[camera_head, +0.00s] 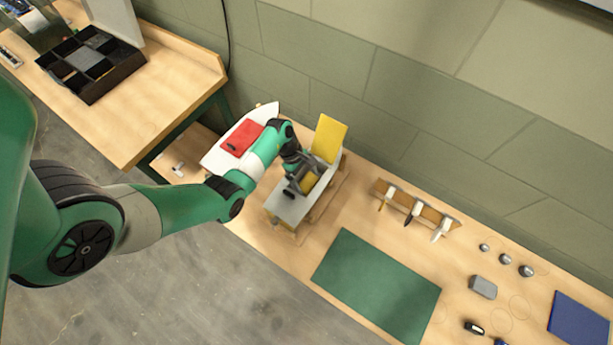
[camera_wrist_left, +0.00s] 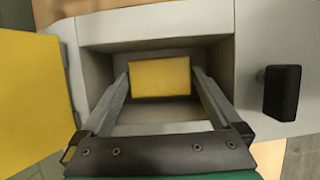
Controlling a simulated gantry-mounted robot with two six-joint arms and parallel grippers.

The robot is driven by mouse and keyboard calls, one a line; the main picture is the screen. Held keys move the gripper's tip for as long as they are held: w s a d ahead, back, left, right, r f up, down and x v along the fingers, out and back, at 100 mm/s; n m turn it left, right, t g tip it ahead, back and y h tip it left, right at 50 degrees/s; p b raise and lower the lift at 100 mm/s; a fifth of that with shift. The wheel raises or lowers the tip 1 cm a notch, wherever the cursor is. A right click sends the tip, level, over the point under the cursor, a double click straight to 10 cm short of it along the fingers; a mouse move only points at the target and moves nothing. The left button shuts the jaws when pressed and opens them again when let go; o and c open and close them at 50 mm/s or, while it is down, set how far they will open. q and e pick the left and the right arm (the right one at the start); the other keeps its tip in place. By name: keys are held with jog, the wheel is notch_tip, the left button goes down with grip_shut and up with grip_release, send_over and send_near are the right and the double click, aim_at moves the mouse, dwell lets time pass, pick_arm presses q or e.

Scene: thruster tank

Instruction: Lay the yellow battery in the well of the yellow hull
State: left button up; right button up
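The yellow hull (camera_head: 290,207) is a light grey boat-like body on the bench, with its yellow hatch (camera_head: 328,137) standing open. The hatch also shows at the left of the left wrist view (camera_wrist_left: 32,100). The yellow battery (camera_wrist_left: 160,77) lies level inside the outline of the hull's well (camera_wrist_left: 150,43). My left gripper (camera_wrist_left: 161,75) reaches down into the well with one finger on either side of the battery. The fingertips are very close to its ends; whether they touch is unclear. How near the battery is to the well floor is hidden. My right gripper is not in view.
A white hull with a red hatch (camera_head: 241,139) stands just left. A dark handle (camera_wrist_left: 282,93) rises from the hull's deck beside the well. A tool rack (camera_head: 415,207), a green mat (camera_head: 377,285) and several small metal parts lie to the right. The wall runs close behind.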

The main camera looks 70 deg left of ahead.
pick_arm(q)
jog(key=shift+r+p, duration=0.3)
jog(key=shift+r, duration=0.2)
jog(key=p+v, duration=0.3)
jog(key=v, duration=0.8)
jog(key=shift+s+a+r, duration=0.15)
